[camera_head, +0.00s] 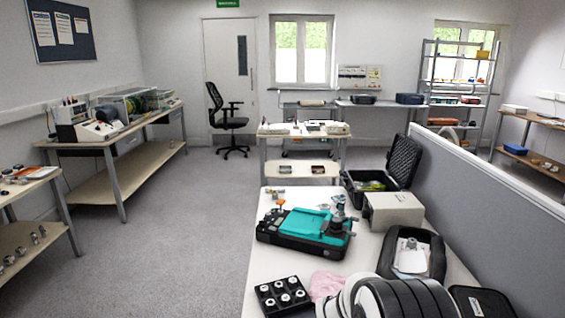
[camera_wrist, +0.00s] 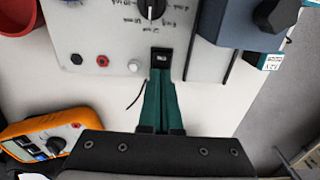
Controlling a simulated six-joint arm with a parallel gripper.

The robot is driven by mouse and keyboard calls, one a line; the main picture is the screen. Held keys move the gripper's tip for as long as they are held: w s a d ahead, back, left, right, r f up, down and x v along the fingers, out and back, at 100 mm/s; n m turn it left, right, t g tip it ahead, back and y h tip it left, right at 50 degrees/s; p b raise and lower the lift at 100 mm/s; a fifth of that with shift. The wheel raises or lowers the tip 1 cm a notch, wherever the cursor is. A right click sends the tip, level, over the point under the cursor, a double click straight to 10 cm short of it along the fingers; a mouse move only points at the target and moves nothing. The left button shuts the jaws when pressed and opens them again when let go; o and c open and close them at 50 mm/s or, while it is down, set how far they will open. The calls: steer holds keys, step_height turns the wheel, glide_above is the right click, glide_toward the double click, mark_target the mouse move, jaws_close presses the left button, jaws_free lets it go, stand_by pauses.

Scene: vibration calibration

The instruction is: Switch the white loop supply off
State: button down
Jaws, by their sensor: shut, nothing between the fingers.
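The white supply (camera_wrist: 105,35) fills the upper part of the wrist view, its panel facing the camera. It carries a black knob (camera_wrist: 152,9) with a printed scale around it, a red socket (camera_wrist: 102,61), a black socket (camera_wrist: 76,59) and a pale round button or lamp (camera_wrist: 136,66). A small black rocker switch (camera_wrist: 162,57) with white marks sits below the knob. My gripper (camera_wrist: 160,76) is shut and empty, its green fingers pointing at the switch. The tips are at its lower edge; I cannot tell if they touch it.
An orange meter (camera_wrist: 32,128) lies at lower left, a red cup (camera_wrist: 14,18) at upper left. A blue-grey unit (camera_wrist: 240,22) stands right of the supply. In the head view, a teal and black device (camera_head: 300,226) and an open black case (camera_head: 403,160) occupy the near table.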

step_height(320, 180, up, 7)
stand_by(0.5)
steer(key=s+a+r+m+y, duration=0.1)
steer(key=s+r, duration=0.3)
steer(key=s, duration=0.8)
steer(key=s+a+r+m, duration=0.1)
steer(key=s+r+m, duration=0.3)
steer(key=s, duration=0.9)
steer(key=shift+s+a+r+m+y, duration=0.15)
steer(key=shift+s+r+m+y, duration=0.2)
steer(key=shift+r, duration=0.3)
steer(key=shift+w, duration=0.15)
